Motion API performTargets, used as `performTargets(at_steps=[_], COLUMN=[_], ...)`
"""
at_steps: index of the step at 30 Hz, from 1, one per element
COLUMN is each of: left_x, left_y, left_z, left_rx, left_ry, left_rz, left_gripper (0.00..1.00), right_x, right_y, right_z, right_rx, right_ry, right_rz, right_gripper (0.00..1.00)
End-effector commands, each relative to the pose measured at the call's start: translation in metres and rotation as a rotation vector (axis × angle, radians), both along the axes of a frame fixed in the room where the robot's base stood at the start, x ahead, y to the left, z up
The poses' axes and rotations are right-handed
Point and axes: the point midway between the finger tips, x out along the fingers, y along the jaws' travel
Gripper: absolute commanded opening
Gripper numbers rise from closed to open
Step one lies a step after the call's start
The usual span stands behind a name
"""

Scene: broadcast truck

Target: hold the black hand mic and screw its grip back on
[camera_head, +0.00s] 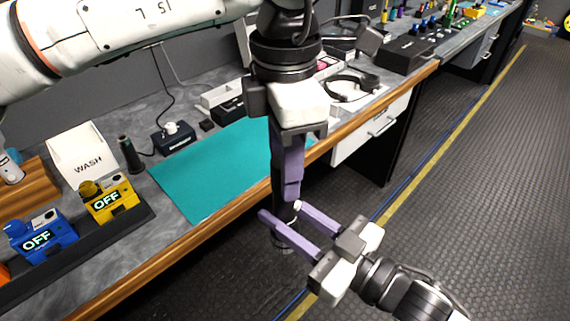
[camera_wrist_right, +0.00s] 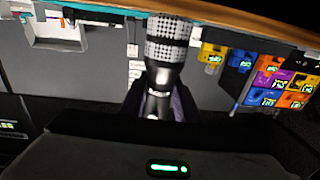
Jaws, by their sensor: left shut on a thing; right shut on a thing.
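The black hand mic (camera_head: 285,237) is held upright off the counter's front edge, above the floor. My left gripper (camera_head: 291,192) points down and is shut on its upper end, which the fingers mostly hide. My right gripper (camera_head: 283,226) comes in from the lower right and is shut around the mic lower down. In the right wrist view, the mic (camera_wrist_right: 160,80) shows a dark, shiny body with small lettering and a wide checkered end (camera_wrist_right: 166,42). I cannot tell where the grip meets the mic or whether a gap is there.
A teal mat (camera_head: 205,180) lies on the grey counter with a wooden front edge (camera_head: 190,245). Yellow (camera_head: 108,200) and blue (camera_head: 40,238) OFF boxes, a WASH card (camera_head: 85,158) and a dark cylinder (camera_head: 130,156) stand left. Headphones (camera_head: 350,88) lie behind. Floor at right is clear.

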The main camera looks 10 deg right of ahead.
Motion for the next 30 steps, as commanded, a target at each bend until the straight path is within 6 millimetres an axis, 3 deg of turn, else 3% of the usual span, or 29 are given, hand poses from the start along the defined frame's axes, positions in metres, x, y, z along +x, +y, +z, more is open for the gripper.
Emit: performTargets(at_steps=[12, 15, 19, 20, 23, 30], left_x=[0.0001, 0.0004, 0.0006, 0.0006, 0.0005, 0.0002], left_y=[-0.0003, 0.0, 0.0002, 0.0002, 0.0002, 0.0001], left_z=[-0.0003, -0.0004, -0.0003, -0.0003, -0.0003, -0.0004], left_rx=[0.0, 0.002, 0.003, 0.003, 0.003, 0.002], left_ry=[0.0, 0.001, 0.001, 0.001, 0.001, 0.002], left_rz=[-0.905, -1.056, -1.042, -1.041, -1.04, -1.039], left_gripper=[0.04, 0.04, 0.04, 0.33, 0.49, 0.53], right_x=[-0.0004, -0.0004, -0.0004, -0.0004, -0.0003, -0.0002], right_y=[0.0006, 0.0006, 0.0006, 0.0006, 0.0005, 0.0004], right_z=[0.0021, 0.0021, 0.0021, 0.002, 0.002, 0.0021], right_rx=[0.002, 0.002, 0.002, 0.002, 0.002, 0.002], right_ry=[-0.004, -0.005, -0.005, -0.005, -0.005, -0.004], right_rz=[0.002, 0.002, 0.002, 0.002, 0.002, 0.001], right_gripper=[0.0, 0.0, 0.0, 0.0, 0.0, 0.0])
